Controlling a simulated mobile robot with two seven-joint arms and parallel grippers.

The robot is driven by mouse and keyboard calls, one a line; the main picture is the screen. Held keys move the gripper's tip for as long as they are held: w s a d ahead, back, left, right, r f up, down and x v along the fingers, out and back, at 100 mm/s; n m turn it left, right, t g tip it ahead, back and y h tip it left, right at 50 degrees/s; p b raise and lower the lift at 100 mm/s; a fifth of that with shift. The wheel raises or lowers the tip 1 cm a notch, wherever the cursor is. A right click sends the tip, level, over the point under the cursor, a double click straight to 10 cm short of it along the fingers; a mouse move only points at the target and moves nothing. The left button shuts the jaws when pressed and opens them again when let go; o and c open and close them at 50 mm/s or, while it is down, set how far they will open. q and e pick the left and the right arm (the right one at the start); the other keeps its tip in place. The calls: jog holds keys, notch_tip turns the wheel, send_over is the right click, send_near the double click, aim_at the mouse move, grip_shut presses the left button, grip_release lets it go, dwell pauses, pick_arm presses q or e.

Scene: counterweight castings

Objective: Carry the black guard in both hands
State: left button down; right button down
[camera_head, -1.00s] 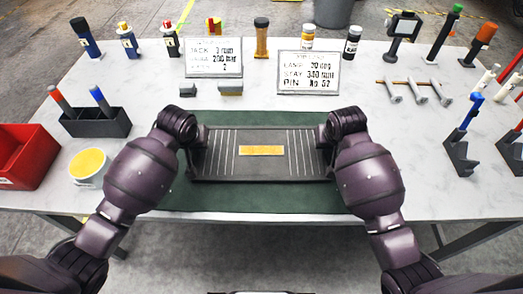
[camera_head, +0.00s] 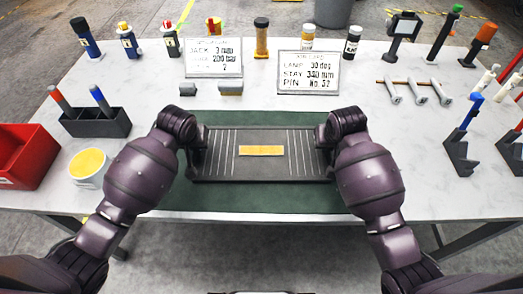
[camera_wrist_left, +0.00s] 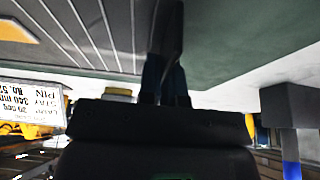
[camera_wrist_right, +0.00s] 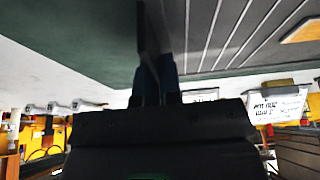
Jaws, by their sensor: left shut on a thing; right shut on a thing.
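The black guard (camera_head: 220,165) is a flat dark panel with white lines and a yellow label (camera_head: 261,150). It lies level over the green mat (camera_head: 250,198); I cannot tell whether it touches the mat. My left gripper (camera_head: 197,150) is shut on its left end and my right gripper (camera_head: 325,150) on its right end. In the left wrist view the guard (camera_wrist_left: 85,35) shows beside the left fingers (camera_wrist_left: 165,80). In the right wrist view it (camera_wrist_right: 225,30) shows beside the right fingers (camera_wrist_right: 154,80). My wrists partly hide both ends in the head view.
A black pen holder (camera_head: 95,124), a yellow-topped tub (camera_head: 87,167) and a red bin (camera_head: 25,155) stand left. Two sign cards (camera_head: 308,72) and several bottles stand at the back. The mat's front strip is clear.

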pick_arm(q)
jog(key=shift+r, duration=0.25)
pick_arm(e)
jog(key=shift+r, duration=0.25)
